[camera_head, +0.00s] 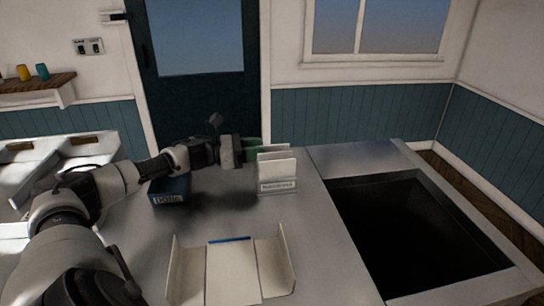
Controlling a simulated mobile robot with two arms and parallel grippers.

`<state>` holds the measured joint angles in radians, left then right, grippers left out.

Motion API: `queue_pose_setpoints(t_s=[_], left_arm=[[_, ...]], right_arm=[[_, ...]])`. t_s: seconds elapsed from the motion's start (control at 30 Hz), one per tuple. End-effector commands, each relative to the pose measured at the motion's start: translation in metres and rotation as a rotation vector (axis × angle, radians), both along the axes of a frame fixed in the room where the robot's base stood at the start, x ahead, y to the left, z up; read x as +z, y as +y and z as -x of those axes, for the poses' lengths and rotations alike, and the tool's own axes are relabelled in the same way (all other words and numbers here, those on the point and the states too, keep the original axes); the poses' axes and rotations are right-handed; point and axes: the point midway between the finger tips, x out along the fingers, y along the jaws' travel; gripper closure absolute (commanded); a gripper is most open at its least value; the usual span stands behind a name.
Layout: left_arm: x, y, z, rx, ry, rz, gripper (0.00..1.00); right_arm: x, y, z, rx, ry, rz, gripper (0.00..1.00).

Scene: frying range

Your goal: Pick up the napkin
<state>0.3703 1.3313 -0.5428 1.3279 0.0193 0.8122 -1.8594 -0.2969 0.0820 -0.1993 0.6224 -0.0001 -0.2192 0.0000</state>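A white holder (278,186) with a small printed label stands on the grey counter, with white upright sheets (277,163) in it that look like napkins. I cannot tell whether they are cloth, paper or card. My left gripper (254,148) reaches in from the left, with its green-looking fingertips close to the top left edge of these sheets. Whether it touches them, and whether it is open or shut, cannot be made out. My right gripper is not in view.
A blue box (169,199) marked "DONE" stands below my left arm. A white open-sided stand (232,276) with a blue strip is at the front. A dark sunken basin (415,235) fills the right. Bare counter (330,254) lies between stand and basin.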

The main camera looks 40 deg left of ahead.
Motion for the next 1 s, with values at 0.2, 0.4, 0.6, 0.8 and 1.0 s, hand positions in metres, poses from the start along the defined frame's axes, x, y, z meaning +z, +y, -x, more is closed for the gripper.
queue_pose_setpoints(t_s=[0.2,0.4,0.6,0.8,1.0], left_arm=[[0.003,-0.019,-0.022,0.000,-0.002,0.002,0.63],[0.000,-0.023,-0.026,-0.001,0.001,0.001,0.63],[0.000,-0.022,-0.026,-0.001,0.001,0.001,0.75],[0.000,-0.022,-0.025,-0.001,0.001,0.001,1.00],[0.000,-0.022,-0.025,-0.001,0.000,0.000,1.00]], right_arm=[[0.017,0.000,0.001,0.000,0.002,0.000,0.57],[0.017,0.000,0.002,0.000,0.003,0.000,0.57],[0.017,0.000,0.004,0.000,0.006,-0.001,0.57],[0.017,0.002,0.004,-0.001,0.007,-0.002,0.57],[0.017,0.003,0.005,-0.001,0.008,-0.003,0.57]])
